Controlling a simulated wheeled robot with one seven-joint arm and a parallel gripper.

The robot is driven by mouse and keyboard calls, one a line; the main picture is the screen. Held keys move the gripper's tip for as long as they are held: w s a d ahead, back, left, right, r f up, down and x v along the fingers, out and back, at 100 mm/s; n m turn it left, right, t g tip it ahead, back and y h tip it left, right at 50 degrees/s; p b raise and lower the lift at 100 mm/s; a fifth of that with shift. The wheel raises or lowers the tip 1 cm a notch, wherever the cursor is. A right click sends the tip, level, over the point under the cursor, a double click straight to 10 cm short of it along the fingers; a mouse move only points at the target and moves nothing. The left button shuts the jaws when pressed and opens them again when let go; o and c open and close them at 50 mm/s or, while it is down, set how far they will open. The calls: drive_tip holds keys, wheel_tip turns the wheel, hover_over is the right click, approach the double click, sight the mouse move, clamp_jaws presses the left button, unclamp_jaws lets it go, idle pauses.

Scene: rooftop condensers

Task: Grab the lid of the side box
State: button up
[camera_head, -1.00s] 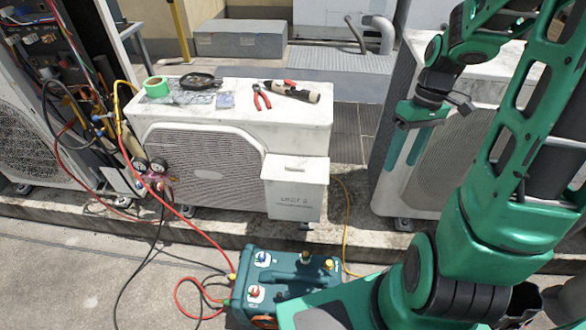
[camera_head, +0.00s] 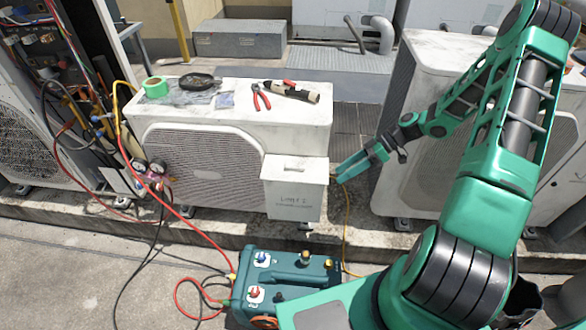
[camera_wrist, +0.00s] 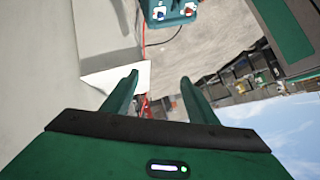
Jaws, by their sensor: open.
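The side box (camera_head: 294,201) is a white box with faint lettering on the front right of the middle condenser unit. Its lid (camera_head: 295,169) is a white flat top with a small raised handle strip, and it looks closed. My gripper (camera_head: 336,175) is open, just right of the lid's right edge, at about its height in the picture. In the wrist view my two green fingers (camera_wrist: 160,75) stand apart with nothing between them. A white corner, probably the lid (camera_wrist: 120,76), lies by the left finger. Whether they touch is unclear.
The condenser (camera_head: 240,110) carries green tape (camera_head: 156,87), red pliers (camera_head: 261,97) and a dark-handled tool (camera_head: 291,92). A teal pump (camera_head: 285,276) stands on the ground below the box. A yellow hose (camera_head: 347,225) runs beside the box. Another condenser (camera_head: 425,150) stands at right.

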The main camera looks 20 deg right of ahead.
sight(301, 163)
drive_tip(key=shift+w+f+n+t+y, duration=1)
drive_tip(key=shift+w+f+t+y, duration=0.65)
drive_tip(key=shift+w+t+y, duration=1.4)
drive_tip(key=shift+g+h, duration=0.35)
drive_tip(key=shift+h, duration=0.5)
drive_tip(key=x, duration=1.2)
drive_tip(key=shift+w+d+r, duration=0.15)
drive_tip(key=shift+w+r, duration=0.15)
drive_tip(key=shift+w, duration=0.1)
drive_tip(key=c, duration=1.3)
drive_tip(key=shift+r, duration=0.1)
drive_tip(key=shift+c, duration=0.2)
